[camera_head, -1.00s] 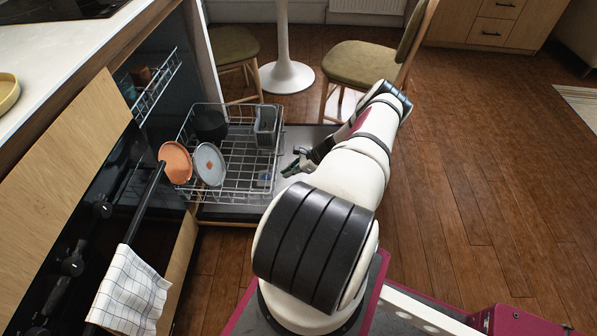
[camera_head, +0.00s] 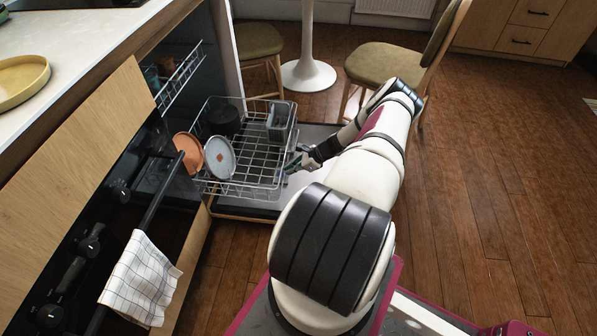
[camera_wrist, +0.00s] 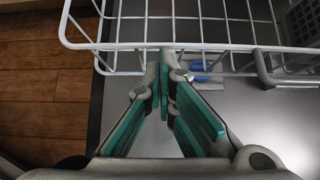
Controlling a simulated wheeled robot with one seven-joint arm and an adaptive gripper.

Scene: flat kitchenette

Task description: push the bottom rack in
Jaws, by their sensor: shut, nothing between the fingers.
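The bottom rack (camera_head: 262,165) of the dishwasher is a white wire basket, pulled out over the open dishwasher door (camera_head: 312,135). It holds an orange plate (camera_head: 187,150), a grey plate (camera_head: 219,157), a dark pot (camera_head: 224,118) and a grey cutlery basket (camera_head: 280,119). My gripper (camera_head: 292,165) is at the rack's outer side. In the wrist view, my gripper (camera_wrist: 165,55) is shut and empty, with its fingertips right at the rack's lower rim wire (camera_wrist: 215,47). I cannot tell for sure whether they touch it.
The upper rack (camera_head: 178,75) sits inside the dishwasher at the left. Chairs (camera_head: 400,65) and a white table base (camera_head: 308,75) stand beyond the door. The oven handle with a checked towel (camera_head: 142,280) is at the near left. The wooden floor at right is clear.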

